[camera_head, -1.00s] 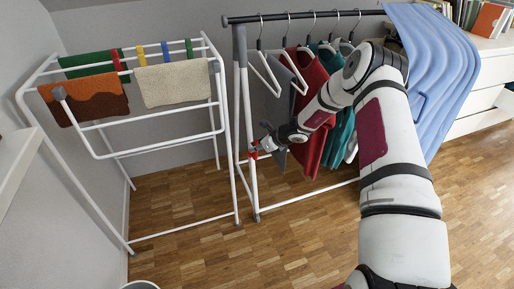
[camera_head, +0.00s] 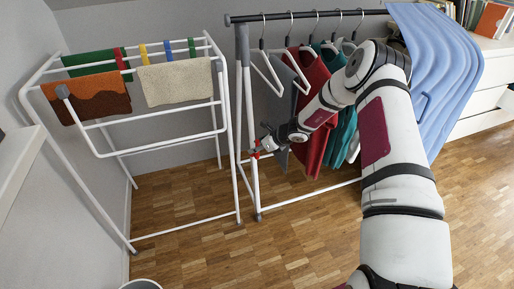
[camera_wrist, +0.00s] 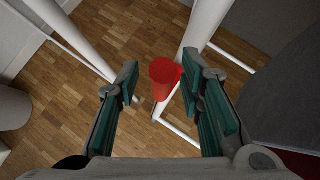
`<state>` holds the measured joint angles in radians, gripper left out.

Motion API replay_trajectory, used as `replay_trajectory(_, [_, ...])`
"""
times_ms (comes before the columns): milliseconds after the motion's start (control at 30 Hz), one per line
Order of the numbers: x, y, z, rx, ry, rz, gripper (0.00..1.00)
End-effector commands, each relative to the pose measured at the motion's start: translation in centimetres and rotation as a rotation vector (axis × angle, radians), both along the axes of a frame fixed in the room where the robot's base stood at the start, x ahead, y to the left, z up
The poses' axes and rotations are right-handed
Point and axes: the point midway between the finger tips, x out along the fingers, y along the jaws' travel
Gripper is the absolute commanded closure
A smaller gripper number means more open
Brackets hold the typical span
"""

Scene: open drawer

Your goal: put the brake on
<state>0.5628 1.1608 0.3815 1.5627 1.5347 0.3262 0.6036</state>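A red part (camera_wrist: 165,78), which I take to be the brake, sits by a white post (camera_wrist: 203,25) of the clothes rack. In the wrist view it lies between the two green-padded fingers of my gripper (camera_wrist: 160,66). In the head view my gripper (camera_head: 258,147) is at the lower part of the rack's left upright (camera_head: 246,100). The red there is small, and I cannot tell from it whether the brake is on.
Clothes on hangers (camera_head: 313,110) hang just right of my gripper. A white drying rack (camera_head: 220,105) with cloths stands close on the left. A blue sheet (camera_head: 440,75) and a white drawer unit (camera_head: 490,80) are at the right. The wooden floor (camera_head: 310,240) in front is clear.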

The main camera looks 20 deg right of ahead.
Motion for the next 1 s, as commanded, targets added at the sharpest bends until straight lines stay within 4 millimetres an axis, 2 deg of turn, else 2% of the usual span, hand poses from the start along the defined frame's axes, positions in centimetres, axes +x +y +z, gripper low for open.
replay_trajectory(167, [-0.9,-0.8,1.2,-0.001,-0.001,-0.001,0.65])
replay_trajectory(600, [-6.0,-3.9,7.0,-0.001,-0.001,0.0,0.65])
replay_trajectory(800, [-7.0,-4.6,8.1,0.0,0.0,0.0,0.65])
replay_trajectory(1000, [-7.2,-4.6,8.3,0.001,0.0,0.001,0.65])
